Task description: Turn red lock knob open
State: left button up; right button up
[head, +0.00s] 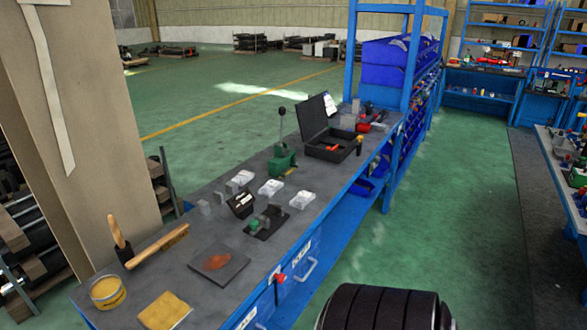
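A small red knob (280,277) sticks out from the front of the blue workbench (300,261), just below the edge of its dark top. It sits left of a drawer with a light handle (306,270). Its turned position is too small to tell. Neither of my grippers is in view.
On the bench top are a dark plate with a rust-brown patch (217,260), a brush (158,245), a yellow tin (107,292), a yellow cloth (164,311), a green lever press (281,160) and an open black case (328,138).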

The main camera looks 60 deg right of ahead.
aim_at(281, 278)
jog(key=z, duration=0.45)
jog(key=i+l+z, duration=0.1)
jog(key=z, duration=0.4)
jog(key=i+z, duration=0.1)
jog(key=z, duration=0.35)
jog(key=i+z, duration=0.1)
jog(key=z, duration=0.35)
jog(key=i+j+z, duration=0.2)
jog(key=l, duration=0.1)
